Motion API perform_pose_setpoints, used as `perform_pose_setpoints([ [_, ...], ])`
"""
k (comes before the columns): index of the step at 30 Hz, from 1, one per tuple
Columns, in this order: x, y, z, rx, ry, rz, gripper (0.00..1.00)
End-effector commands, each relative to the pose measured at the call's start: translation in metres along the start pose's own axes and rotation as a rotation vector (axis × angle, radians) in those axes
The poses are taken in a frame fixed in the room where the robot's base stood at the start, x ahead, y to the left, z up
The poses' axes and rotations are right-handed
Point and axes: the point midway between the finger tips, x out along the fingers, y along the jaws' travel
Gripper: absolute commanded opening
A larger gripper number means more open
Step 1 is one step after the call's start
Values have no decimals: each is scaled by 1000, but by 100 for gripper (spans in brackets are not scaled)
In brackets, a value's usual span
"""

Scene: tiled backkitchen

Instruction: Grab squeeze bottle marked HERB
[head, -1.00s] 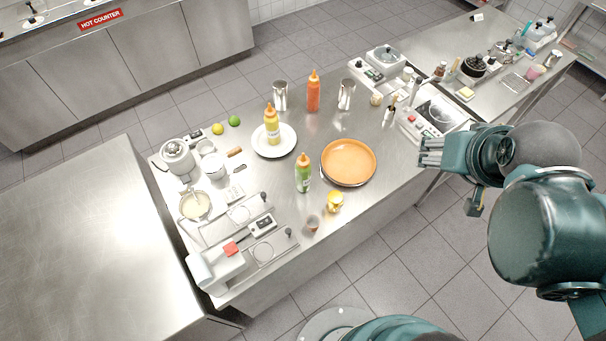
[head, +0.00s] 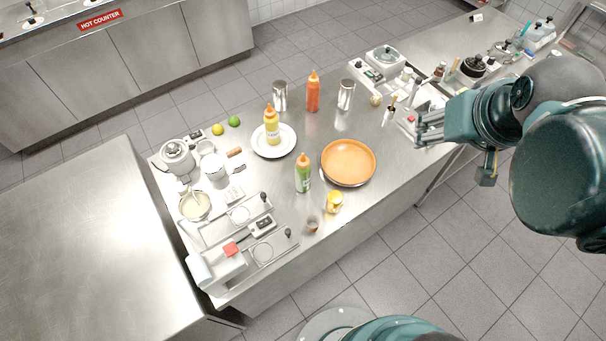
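Three squeeze bottles with orange caps stand upright on the steel table. The green bottle (head: 303,174) stands near the table's front, left of the orange pan; its label is too small to read. A yellow bottle (head: 272,127) stands on a white plate (head: 287,149). A red-orange bottle (head: 313,93) stands further back, between two steel canisters. My gripper (head: 417,130) is at the right, above the table's right part, well apart from all three bottles. Its fingers point left and look spread, with nothing seen between them.
The orange pan (head: 348,161) lies between the green bottle and my gripper. A yellow-topped jar (head: 334,202) and a small cup (head: 312,224) stand in front of the green bottle. A slicer-like appliance (head: 217,264) is at the front left. Bare steel lies around the green bottle's left side.

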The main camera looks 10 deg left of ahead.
Motion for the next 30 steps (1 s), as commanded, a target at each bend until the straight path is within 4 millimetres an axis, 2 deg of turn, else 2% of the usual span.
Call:
perform_pose_setpoints([
  [5,2,-20,-14,-73,-45,-27,47],
  [14,9,-66,-38,-240,-145,-84,47],
  [30,25,-164,-69,-554,-318,-183,47],
])
